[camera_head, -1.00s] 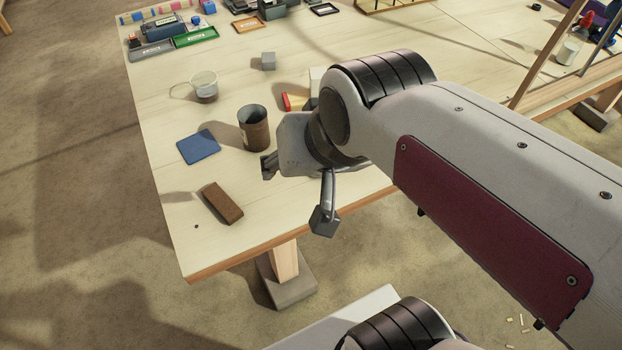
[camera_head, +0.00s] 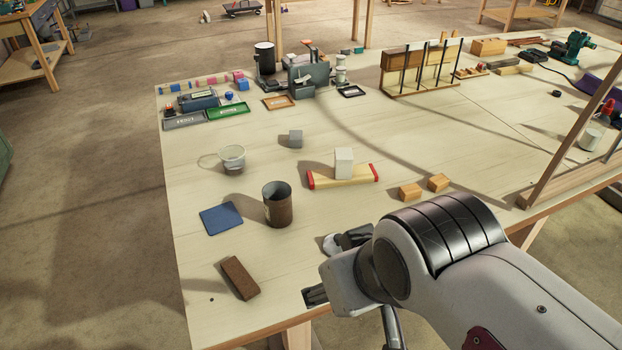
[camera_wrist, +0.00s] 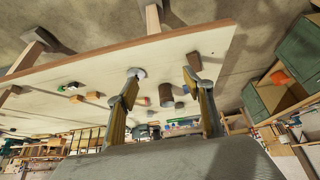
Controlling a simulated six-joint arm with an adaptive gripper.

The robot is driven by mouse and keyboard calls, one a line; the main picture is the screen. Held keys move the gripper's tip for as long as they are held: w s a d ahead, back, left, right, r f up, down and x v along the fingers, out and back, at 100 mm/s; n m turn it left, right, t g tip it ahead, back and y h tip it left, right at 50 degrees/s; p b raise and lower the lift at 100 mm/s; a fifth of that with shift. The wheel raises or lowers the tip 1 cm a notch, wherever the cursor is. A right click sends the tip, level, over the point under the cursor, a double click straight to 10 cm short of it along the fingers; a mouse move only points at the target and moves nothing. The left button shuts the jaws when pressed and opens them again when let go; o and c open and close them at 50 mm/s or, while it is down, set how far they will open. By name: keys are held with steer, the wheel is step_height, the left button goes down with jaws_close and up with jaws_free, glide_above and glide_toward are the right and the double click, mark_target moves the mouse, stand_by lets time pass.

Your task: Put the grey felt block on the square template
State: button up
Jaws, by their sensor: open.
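The grey felt block appears to be the small grey cube (camera_head: 295,138), standing alone on the table left of the middle. A flat blue square (camera_head: 221,218) lies nearer the front left, with nothing on it. Two small flat frames, one tan (camera_head: 278,102) and one black (camera_head: 351,91), lie at the back; I cannot tell for sure which piece is the template. My gripper (camera_head: 320,270) is at the front edge of the table, well short of the cube. In the wrist view its two fingers (camera_wrist: 163,72) are spread apart with nothing between them.
A brown can (camera_head: 278,206) stands between my gripper and the cube. A glass cup (camera_head: 232,158), a brown block (camera_head: 240,278), and a white block (camera_head: 344,162) behind a red-ended wooden bar (camera_head: 343,178) stand around. Trays and a rack line the back.

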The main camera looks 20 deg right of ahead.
mark_target(296, 140)
steer(key=w+d+r+m+t, duration=0.1)
steer(key=w+m+t, duration=0.1)
steer(key=w+m, duration=1.2)
steer(key=w+r+m+t, duration=0.15)
steer(key=w+m, duration=0.35)
steer(key=w, duration=1.7)
steer(key=w+d+f+m+t+h, duration=0.1)
steer(key=w+d+f+m, duration=0.3)
steer(key=w+f+m, duration=0.2)
steer(key=w+d+f+m+t+h, duration=0.1)
steer(key=w+d+f+m+h, duration=0.1)
steer(key=w+d+f+m, duration=0.2)
steer(key=w+d+f+m+t+h, duration=0.1)
steer(key=w+d+f+m, duration=0.4)
steer(key=w+f+m, duration=0.4)
steer(key=shift+w+m+t+h, duration=0.25)
steer(key=shift+w+m+h, duration=0.15)
steer(key=shift+w+m, duration=0.6)
steer(key=shift+w+d+f+m+h, duration=0.3)
steer(key=shift+w+d+f, duration=0.05)
steer(key=shift+f, duration=0.15)
steer(key=shift+x, duration=1.25)
steer(key=shift+w+f, duration=0.1)
steer(key=shift+w, duration=0.05)
